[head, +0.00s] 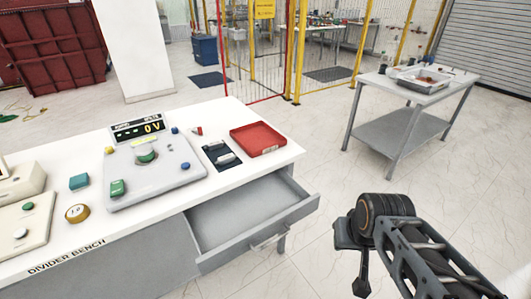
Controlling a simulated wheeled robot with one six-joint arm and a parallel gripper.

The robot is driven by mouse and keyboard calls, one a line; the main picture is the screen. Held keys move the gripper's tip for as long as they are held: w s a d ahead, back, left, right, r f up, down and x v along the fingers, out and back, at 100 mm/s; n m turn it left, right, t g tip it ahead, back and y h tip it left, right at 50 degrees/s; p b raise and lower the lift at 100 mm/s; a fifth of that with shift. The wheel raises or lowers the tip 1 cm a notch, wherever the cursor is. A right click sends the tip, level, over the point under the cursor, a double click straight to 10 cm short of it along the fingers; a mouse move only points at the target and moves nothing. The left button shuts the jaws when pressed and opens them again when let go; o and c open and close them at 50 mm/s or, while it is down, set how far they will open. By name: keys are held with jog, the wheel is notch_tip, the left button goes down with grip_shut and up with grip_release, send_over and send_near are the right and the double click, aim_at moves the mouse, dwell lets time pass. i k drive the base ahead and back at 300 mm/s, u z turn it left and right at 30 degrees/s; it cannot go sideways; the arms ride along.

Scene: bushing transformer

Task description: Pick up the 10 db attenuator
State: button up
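I cannot tell which thing is the 10 dB attenuator; no label saying so is readable. A dark holder (221,155) with small pale and dark pieces lies on the white bench (232,112), left of a red tray (258,139). A small red and grey piece (197,131) lies behind the holder. A round brass-coloured piece (77,213) marked 1.0 stands near the front edge. My gripper (357,262) hangs over the floor, right of the bench and apart from everything. Its fingers are seen partly, so its opening is unclear.
A grey instrument (155,180) with a 0 V display (137,129) stands mid-bench. An open, empty drawer (250,215) juts out from the bench front. A side table (417,90) with a tray stands at the back right. The floor between is clear.

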aim_at(227, 158)
jog(key=z, duration=0.85)
jog(key=i, duration=2.85)
jog(key=u, duration=4.2)
jog(key=i, duration=0.55)
jog(key=u, duration=0.15)
